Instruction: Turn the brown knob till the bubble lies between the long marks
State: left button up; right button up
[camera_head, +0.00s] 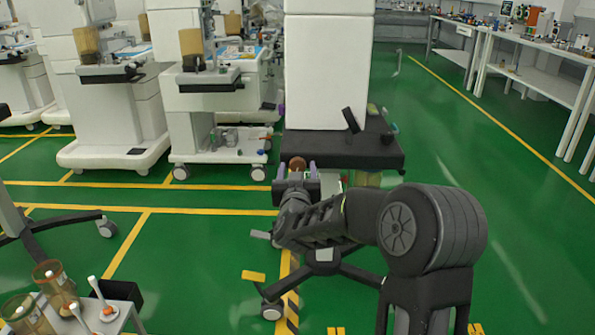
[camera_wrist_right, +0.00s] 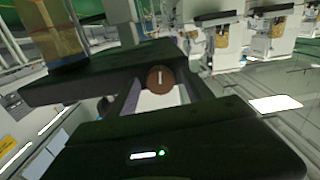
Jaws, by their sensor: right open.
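The brown knob (camera_head: 298,163) sits at the front edge of a dark shelf on the white cart column. In the right wrist view the knob (camera_wrist_right: 160,79) is a round brown face with a pale, nearly upright line. My right gripper (camera_head: 297,171) is open, its two fingers pointing at the knob. In the wrist view the knob shows between the fingertips; I cannot tell whether they touch it or how far around it they reach. The bubble and long marks cannot be made out in either view. My left gripper is not in view.
The dark shelf (camera_head: 345,152) carries a small dark tilted panel (camera_head: 351,120). White anaesthesia carts (camera_head: 208,90) stand to the left. A small table with amber canisters (camera_head: 54,283) is at lower left. A long bench (camera_head: 520,50) lines the right; green floor before it is clear.

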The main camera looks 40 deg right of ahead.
jog(key=shift+c, duration=0.6)
grip_shut()
jog(key=n+p, duration=0.3)
jog(key=shift+a+r+n, duration=0.1)
jog(key=shift+r+n, duration=0.15)
jog(key=shift+n, duration=0.15)
jog(key=shift+f+n+p, duration=0.1)
jog(key=shift+n+p, duration=0.35)
jog(key=shift+n, duration=0.05)
jog(key=shift+f, duration=0.15)
jog(key=shift+o, duration=0.6)
grip_release()
